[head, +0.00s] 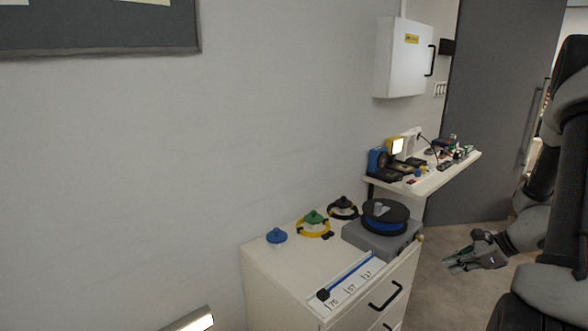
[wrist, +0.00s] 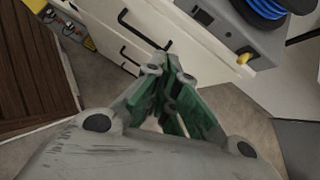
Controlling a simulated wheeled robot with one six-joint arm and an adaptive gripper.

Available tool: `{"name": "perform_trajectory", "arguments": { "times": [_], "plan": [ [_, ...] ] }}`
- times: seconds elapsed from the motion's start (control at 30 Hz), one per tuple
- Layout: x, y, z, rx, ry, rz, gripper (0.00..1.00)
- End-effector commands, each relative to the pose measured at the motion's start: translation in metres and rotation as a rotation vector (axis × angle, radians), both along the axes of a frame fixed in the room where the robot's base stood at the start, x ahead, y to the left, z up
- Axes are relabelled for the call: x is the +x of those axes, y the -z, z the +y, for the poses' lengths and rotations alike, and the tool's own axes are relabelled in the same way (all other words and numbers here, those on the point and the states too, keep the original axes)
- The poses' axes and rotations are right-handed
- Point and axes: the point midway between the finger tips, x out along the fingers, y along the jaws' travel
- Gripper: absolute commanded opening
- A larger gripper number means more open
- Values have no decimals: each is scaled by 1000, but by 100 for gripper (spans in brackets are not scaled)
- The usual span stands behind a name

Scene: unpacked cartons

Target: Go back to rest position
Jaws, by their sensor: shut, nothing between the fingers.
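My gripper (head: 462,264) is at the right of the head view, out in the air to the right of the white drawer cabinet (head: 285,284). It is shut and empty. In the wrist view its green-padded fingers (wrist: 172,68) come together at the middle, with the cabinet front (wrist: 185,25) and floor beyond them. My arm runs down the right edge of the head view.
The cabinet top holds a spool of blue filament (head: 385,215) on a grey box, a blue knob (head: 277,237), coiled cables and a numbered strip (head: 350,285). A shelf (head: 440,178) with electronics stands behind. A grey door (head: 500,110) is at the back right.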

Motion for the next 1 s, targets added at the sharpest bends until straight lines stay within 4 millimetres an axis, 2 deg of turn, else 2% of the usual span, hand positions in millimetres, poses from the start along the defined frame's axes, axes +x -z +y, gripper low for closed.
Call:
{"name": "perform_trajectory", "arguments": {
  "times": [0.03, 0.1, 0.27, 0.6, 0.8, 1.0],
  "plan": [
    [-20, -4, 6, -27, -103, -2, 0],
    [-47, -21, 15, -88, -282, -24, 0],
    [-87, -65, 33, -218, -630, -77, 0],
    [-164, -175, 64, -596, -1401, -202, 0],
    [-194, -230, 78, -872, -1714, -275, 0],
    [-207, -268, 100, -1104, -1820, -410, 0]
  ]
}}
